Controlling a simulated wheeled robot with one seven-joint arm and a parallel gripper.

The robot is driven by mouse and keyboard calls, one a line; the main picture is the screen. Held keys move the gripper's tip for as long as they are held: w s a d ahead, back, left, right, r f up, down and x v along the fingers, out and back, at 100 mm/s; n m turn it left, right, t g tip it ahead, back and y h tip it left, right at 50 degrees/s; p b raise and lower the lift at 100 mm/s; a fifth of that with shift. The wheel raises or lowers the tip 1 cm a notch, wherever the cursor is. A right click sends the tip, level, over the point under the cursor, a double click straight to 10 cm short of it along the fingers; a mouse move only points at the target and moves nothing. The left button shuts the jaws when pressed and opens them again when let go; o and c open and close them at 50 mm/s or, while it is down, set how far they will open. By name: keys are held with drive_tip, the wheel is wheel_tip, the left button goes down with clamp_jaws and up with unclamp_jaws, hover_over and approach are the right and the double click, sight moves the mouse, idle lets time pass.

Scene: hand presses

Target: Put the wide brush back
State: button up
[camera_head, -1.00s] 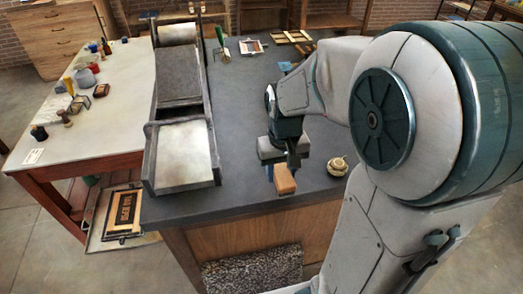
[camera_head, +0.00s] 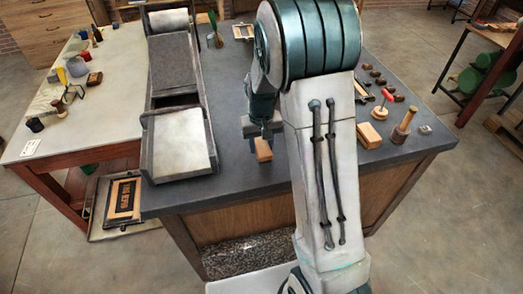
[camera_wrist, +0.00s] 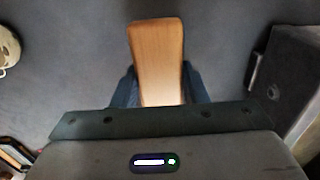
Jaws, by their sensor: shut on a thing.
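My gripper (camera_head: 262,134) is shut on a plain, tapered wooden piece, apparently the wide brush (camera_head: 263,150). In the wrist view the brush (camera_wrist: 157,55) sticks out from between the dark fingers (camera_wrist: 158,92), its wood facing the camera. Its bristles are hidden. The gripper is over the dark worktop, just right of the press bed's front end. I cannot tell how high the brush is above the top.
The long press (camera_head: 180,145) stands left of my gripper. My arm covers the worktop's middle. Right of it lie a wooden block (camera_head: 369,135), a red-handled tool (camera_head: 383,102), a wooden-handled tool (camera_head: 404,125) and several small dark pieces. A pale table (camera_head: 110,120) stands left.

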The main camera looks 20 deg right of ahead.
drive_tip(key=shift+f+p, duration=0.45)
drive_tip(key=shift+f, duration=1.55)
drive_tip(key=shift+f, duration=0.1)
drive_tip(key=shift+f, duration=0.15)
drive_tip(key=o, duration=1)
drive_tip(key=shift+c, duration=0.2)
